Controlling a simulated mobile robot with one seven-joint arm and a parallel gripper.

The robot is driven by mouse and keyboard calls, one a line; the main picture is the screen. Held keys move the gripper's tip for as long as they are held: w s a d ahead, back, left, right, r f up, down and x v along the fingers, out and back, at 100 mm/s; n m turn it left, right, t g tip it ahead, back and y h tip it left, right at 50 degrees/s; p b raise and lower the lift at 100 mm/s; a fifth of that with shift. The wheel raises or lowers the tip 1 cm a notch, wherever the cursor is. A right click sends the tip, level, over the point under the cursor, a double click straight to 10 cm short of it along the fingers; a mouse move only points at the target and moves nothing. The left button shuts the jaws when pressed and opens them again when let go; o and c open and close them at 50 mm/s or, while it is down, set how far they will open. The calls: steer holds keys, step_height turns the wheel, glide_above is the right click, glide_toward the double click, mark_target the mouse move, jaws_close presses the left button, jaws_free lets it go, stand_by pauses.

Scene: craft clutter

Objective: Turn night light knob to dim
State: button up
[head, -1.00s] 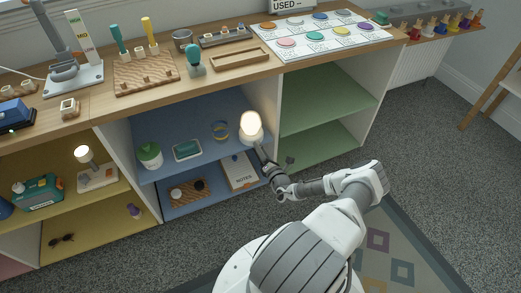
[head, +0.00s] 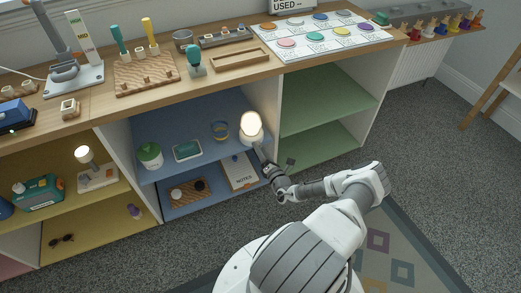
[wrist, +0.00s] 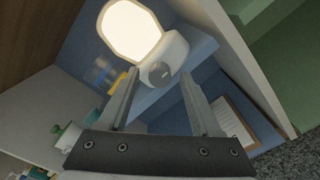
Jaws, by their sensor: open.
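The night light (head: 251,124) is lit and stands on the blue upper shelf, near the divider on its right. In the wrist view its glowing shade (wrist: 131,30) sits above a pale base (wrist: 172,52). A round grey knob (wrist: 159,73) on the front of the base faces my gripper (wrist: 161,78). My gripper is open, with one finger on each side of the knob's line. I cannot tell whether either fingertip touches the knob. In the head view my gripper (head: 259,150) is just in front of the light, and the knob is hidden.
The blue shelf (head: 168,169) also holds a white pot with a green lid (head: 150,155), a teal tray (head: 187,150) and a banded cup (head: 220,130). The divider (head: 273,131) stands close to the right. A notes box (head: 240,172) sits below.

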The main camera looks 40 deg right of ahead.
steer(key=p+v, duration=0.3)
steer(key=v, duration=1.4)
steer(key=shift+p, duration=0.35)
steer(key=shift+d, duration=0.1)
